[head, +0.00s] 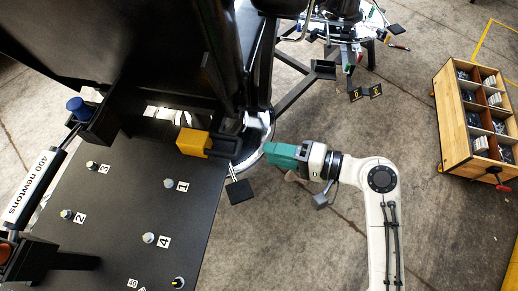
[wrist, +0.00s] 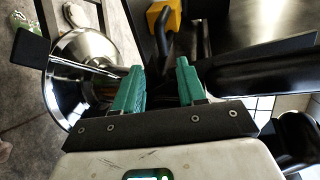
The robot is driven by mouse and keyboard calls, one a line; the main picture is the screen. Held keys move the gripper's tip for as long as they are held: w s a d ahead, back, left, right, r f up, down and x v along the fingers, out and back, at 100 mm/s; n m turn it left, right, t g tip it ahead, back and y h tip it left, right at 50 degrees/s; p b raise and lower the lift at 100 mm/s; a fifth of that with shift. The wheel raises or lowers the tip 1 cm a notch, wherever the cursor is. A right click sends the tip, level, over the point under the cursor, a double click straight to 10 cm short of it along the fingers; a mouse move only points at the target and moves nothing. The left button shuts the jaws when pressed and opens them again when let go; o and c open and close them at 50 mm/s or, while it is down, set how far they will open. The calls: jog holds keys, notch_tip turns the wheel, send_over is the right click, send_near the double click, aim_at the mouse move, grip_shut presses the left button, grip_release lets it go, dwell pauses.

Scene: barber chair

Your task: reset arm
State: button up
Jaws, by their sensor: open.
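My gripper (head: 272,153) has teal fingers and sits at the end of my white arm in the head view, just right of the black chair frame. In the wrist view my gripper (wrist: 162,72) shows two teal fingers spread apart with nothing between them. A yellow block (head: 194,142) on a black bracket lies left of the fingers in the head view, apart from them. The yellow block also shows beyond the fingers in the wrist view (wrist: 172,14).
A black plate (head: 120,215) with numbered bolts is at the lower left. A cylinder labelled 400 newtons (head: 37,185) lies at its left edge. A wooden bin (head: 455,118) with small parts stands at the right. Concrete floor (head: 440,220) is clear around my arm.

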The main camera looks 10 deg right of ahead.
jog(key=shift+s+d+r, duration=0.15)
jog(key=shift+s+d, duration=0.25)
jog(key=shift+d, duration=0.2)
jog(key=s+d+f+n+g+h, duration=0.3)
jog(key=s+d+f+h, duration=0.15)
jog(key=s+f, duration=0.35)
jog(key=s+d+f+n+g+h, duration=0.3)
jog(key=s+d+g+h, duration=0.1)
jog(key=s+d+h, duration=0.4)
jog(key=shift+s+d+f+g, duration=0.3)
jog(key=shift+s+d+f, duration=0.1)
jog(key=shift+s+d, duration=0.6)
jog(key=shift+w+d+h, duration=0.1)
jog(key=shift+h, duration=0.15)
